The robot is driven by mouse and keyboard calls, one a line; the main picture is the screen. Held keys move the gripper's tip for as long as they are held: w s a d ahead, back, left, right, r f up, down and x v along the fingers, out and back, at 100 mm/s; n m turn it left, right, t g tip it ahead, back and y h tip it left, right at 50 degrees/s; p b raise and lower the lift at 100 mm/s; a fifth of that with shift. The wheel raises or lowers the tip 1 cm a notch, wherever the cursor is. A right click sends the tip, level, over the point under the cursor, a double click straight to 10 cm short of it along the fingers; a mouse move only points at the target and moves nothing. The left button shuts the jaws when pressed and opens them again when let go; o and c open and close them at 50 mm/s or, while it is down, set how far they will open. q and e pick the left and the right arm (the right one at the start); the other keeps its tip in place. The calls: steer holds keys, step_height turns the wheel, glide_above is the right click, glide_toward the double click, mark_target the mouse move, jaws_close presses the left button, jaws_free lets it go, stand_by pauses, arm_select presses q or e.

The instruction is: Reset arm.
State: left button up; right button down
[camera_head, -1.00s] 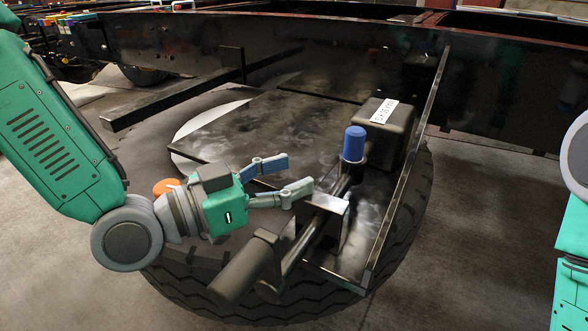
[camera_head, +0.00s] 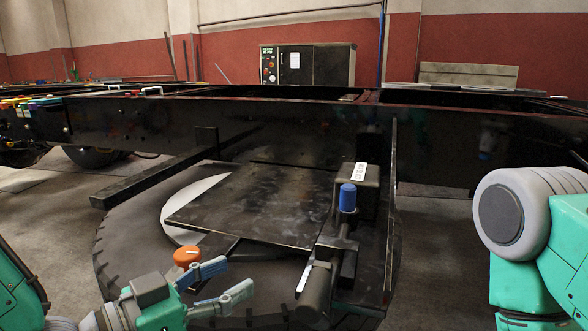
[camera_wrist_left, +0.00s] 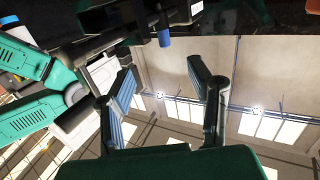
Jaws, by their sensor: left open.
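My left gripper (camera_head: 231,283) is at the lower left in the head view, in front of the black chassis and over the tire. Its two fingers are apart with nothing between them. In the left wrist view the open fingers (camera_wrist_left: 165,105) frame only wall, ceiling and windows. Part of my right arm (camera_head: 540,240) stands at the right edge of the head view; its gripper is out of view.
The chassis rail (camera_head: 290,125) runs across the middle. A bracket carries a blue cap (camera_head: 348,198) and a black labelled box (camera_head: 368,180). An orange knob (camera_head: 187,257) shows behind the left gripper. A tire (camera_head: 118,240) lies beneath. A control cabinet (camera_head: 330,66) stands at the back.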

arm_select(q)
steer(key=s+a+f+n+g+y, duration=0.2)
steer(key=s+a+f+y, duration=0.1)
steer(key=f, duration=0.8)
steer(key=s+a+f+n+g+y, duration=0.2)
steer(key=a+f+g+y, duration=0.15)
steer(key=f, duration=0.75)
steer(key=s+a+f+n+g+y, duration=0.4)
steer(key=s+a+f+g+y, duration=0.15)
steer(key=s+a+f, duration=0.8)
steer(key=s+r+p, duration=0.3)
steer(key=r+p, duration=1.2)
steer(key=p, duration=0.1)
steer(key=shift+d+r+n+y, duration=0.15)
steer(key=shift+d+n+y, duration=0.15)
steer(key=shift+d+y, duration=0.15)
steer(key=shift+w, duration=0.1)
